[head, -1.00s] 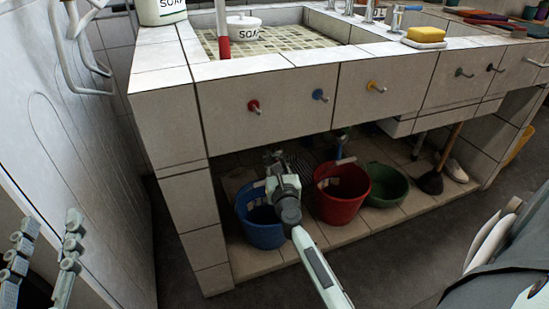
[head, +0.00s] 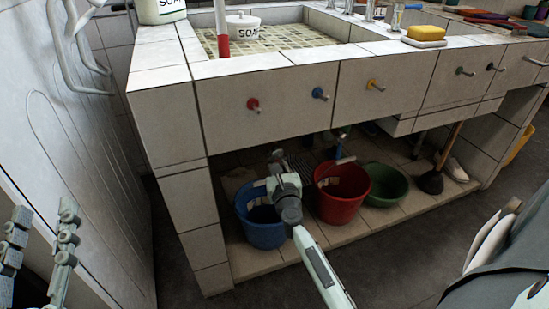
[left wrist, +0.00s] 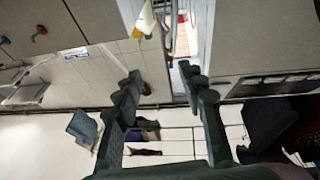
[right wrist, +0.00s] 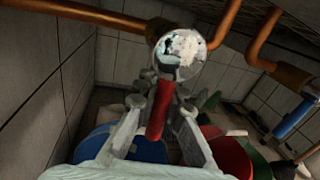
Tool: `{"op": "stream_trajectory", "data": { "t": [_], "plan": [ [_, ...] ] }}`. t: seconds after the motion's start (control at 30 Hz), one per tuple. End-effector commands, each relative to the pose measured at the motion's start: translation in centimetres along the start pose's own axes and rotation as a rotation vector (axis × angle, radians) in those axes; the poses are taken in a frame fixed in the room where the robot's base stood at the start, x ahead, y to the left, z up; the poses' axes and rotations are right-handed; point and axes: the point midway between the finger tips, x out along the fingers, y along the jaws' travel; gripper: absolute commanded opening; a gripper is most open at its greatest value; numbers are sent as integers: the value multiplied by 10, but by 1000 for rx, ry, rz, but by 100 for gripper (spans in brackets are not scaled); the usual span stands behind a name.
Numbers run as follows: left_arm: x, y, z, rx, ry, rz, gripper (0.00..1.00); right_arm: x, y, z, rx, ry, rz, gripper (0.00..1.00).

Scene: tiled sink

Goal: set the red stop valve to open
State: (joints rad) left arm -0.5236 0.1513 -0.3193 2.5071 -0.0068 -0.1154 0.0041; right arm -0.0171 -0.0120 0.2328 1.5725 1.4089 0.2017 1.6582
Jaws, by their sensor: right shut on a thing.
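The stop valve has a red lever (right wrist: 160,108) and a round pale metal body (right wrist: 181,50) on a copper pipe, seen in the right wrist view. The lever points down in that picture, across the pipe's line. My right gripper (right wrist: 161,98) is shut on the lever, one finger on each side. In the head view my right gripper (head: 276,158) is under the sink front, above the blue bucket; the valve is hidden there. My left gripper (head: 42,228) is open and empty at the lower left; its spread fingers also show in the left wrist view (left wrist: 163,88).
A blue bucket (head: 262,232), a red bucket (head: 341,205) and a green basin (head: 385,190) stand below. A blue-handled valve (right wrist: 297,116) and copper pipes (right wrist: 90,14) are near my right gripper. The sink front has red (head: 253,104) and blue (head: 319,93) knobs.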

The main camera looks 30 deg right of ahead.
Motion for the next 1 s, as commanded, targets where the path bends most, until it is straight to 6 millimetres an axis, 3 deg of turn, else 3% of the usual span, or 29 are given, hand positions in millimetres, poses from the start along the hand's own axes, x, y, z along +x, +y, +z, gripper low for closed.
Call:
{"op": "stream_trajectory", "data": {
  "t": [0.1, 0.5, 1.0],
  "plan": [
    [-1, 6, -16, -16, 96, 10, 40, 0, -2, -2, -72, -15, 1, 0],
    [-8, -1, -54, -1, 356, 1, 40, 3, -17, 5, -425, -85, 1, 0],
    [-17, -4, -72, 6, 480, -2, 40, 6, -32, 24, -894, -178, 2, 0]
  ]
}}
